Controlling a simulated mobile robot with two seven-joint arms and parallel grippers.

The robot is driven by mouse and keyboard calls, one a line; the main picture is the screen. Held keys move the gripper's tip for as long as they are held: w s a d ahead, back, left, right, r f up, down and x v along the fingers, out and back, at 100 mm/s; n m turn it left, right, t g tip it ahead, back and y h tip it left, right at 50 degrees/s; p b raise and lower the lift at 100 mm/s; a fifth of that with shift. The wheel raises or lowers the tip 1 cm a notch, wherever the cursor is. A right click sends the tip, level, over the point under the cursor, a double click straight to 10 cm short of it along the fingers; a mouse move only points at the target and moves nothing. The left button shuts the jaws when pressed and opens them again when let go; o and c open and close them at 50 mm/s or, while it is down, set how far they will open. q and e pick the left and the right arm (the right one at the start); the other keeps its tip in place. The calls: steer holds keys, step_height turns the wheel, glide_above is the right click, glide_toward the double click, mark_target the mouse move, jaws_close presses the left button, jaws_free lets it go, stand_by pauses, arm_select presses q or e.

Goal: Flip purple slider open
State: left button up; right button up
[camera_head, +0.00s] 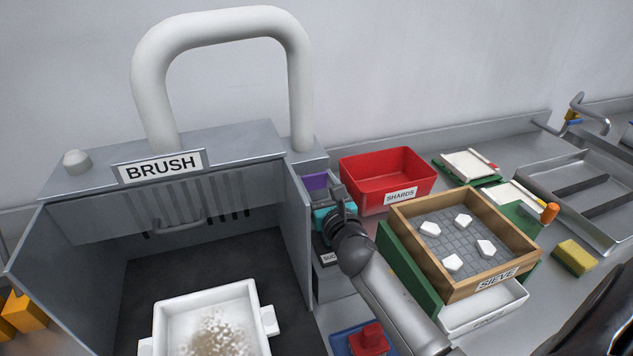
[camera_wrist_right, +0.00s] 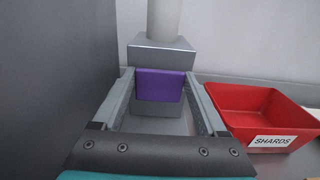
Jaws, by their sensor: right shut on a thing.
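The purple slider (camera_head: 316,182) sits on the grey housing beside the BRUSH box, at the foot of the white pipe's right leg. It shows as a purple block (camera_wrist_right: 160,85) in the right wrist view. My right gripper (camera_head: 325,191) reaches it from the front, with one finger on each side of the block, and is shut on it. The arm and the teal gripper body hide part of the housing below in the head view. My left gripper is not in view.
The BRUSH box (camera_head: 210,150) stands at left with a white tray (camera_head: 248,291) inside. A red SHARDS bin (camera_head: 389,172) is close on the right. A wooden SIEVE frame (camera_head: 419,259) holds several white pieces. A yellow sponge (camera_head: 576,256) lies further right.

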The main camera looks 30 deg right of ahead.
jaws_close()
stand_by(0.4)
steer(key=p+v, duration=0.1)
steer(key=v, duration=0.5)
steer(key=shift+s+f, duration=0.1)
steer(key=shift+f, duration=0.05)
steer(key=shift+o, duration=1.3)
jaws_free()
steer(key=shift+o, duration=1.4)
steer(key=shift+s, duration=0.25)
steer(key=shift+o, duration=0.4)
steer(key=shift+w, duration=0.15)
